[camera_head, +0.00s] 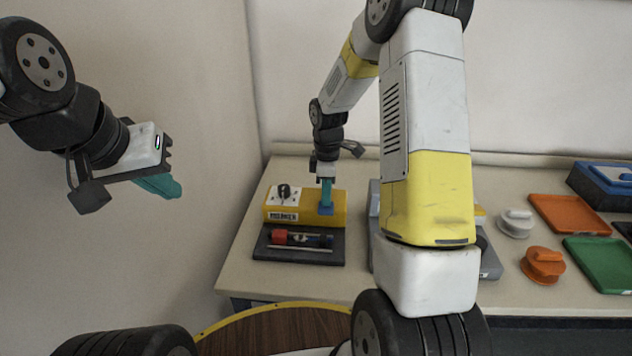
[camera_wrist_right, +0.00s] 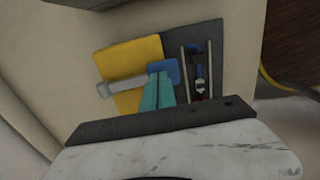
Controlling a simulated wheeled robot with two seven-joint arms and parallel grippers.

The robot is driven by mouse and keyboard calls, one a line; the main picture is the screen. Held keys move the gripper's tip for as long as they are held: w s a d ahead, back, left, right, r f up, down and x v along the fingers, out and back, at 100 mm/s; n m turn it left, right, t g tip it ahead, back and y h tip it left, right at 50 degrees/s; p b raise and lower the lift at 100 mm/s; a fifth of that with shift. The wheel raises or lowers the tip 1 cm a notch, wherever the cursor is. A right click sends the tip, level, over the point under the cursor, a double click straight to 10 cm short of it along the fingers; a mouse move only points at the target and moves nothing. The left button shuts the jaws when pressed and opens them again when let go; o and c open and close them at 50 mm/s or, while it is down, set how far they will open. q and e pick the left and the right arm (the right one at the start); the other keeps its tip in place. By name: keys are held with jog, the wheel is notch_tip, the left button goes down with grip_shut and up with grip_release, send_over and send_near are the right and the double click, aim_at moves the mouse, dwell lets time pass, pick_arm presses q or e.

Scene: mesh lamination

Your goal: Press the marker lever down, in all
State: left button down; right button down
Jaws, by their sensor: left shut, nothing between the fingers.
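The yellow marker box (camera_head: 297,211) stands on the bench, with a black knob on its white top plate. Its lever shows in the right wrist view as a pale grey bar (camera_wrist_right: 122,86) with a blue end (camera_wrist_right: 172,68); the blue end (camera_head: 326,210) is at the right of the box in the head view. My right gripper (camera_head: 326,190) points down at the blue end. Its teal fingers (camera_wrist_right: 158,88) look shut together, tips at the blue end; whether they touch it I cannot tell. My left gripper (camera_head: 165,187) is shut and empty, raised at the left, away from the bench.
A dark tray (camera_head: 298,256) with a red-and-black tool and a thin rod lies in front of the box. A grey device right of it is mostly hidden by my right arm. An orange knob piece (camera_head: 542,265), orange tray (camera_head: 568,214) and green tray (camera_head: 602,264) are at the right.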

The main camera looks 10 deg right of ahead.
jog(key=shift+s+f, duration=0.1)
jog(key=shift+f, duration=0.3)
notch_tip(320, 180, up, 9)
jog(key=shift+r, duration=0.15)
dwell(0.6)
dwell(0.5)
jog(key=s+r+m+t, duration=0.3)
jog(key=s+r+m, duration=0.4)
jog(key=s+r, duration=0.45)
jog(key=s+a+r+m+t+y, duration=0.1)
jog(key=s+r+m, duration=0.1)
jog(key=s, duration=0.4)
jog(key=s+a+r+m+t+y, duration=0.1)
jog(key=s+r+m+t, duration=0.1)
jog(key=s+m, duration=0.3)
jog(key=shift+s, duration=0.85)
